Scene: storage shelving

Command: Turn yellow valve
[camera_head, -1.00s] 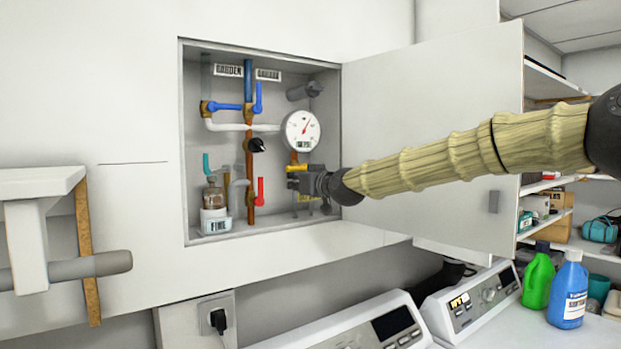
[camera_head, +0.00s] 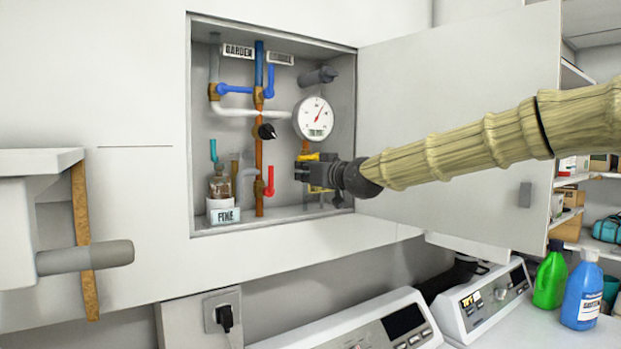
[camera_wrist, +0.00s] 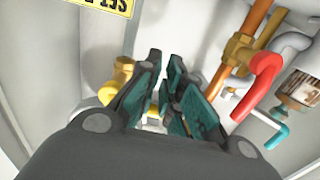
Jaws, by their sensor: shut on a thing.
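The yellow valve (camera_head: 310,157) is on the right side of the open wall cabinet, below the round white gauge. Its yellow body (camera_wrist: 122,72) also shows left of the fingers in the wrist view. My gripper (camera_head: 299,172) reaches in from the right, just below the yellow fitting. In the wrist view my gripper (camera_wrist: 164,80) has dark fingers with teal pads, and a small bit of yellow shows between them. It is shut on the yellow valve's handle, most of which the fingers hide.
The cabinet door (camera_head: 450,130) stands open to the right behind my arm. A red valve handle (camera_head: 270,181), a black knob (camera_head: 266,131), blue valve handles (camera_head: 236,90) and a bottle (camera_head: 220,184) are left of my gripper. Machines (camera_head: 492,300) stand below.

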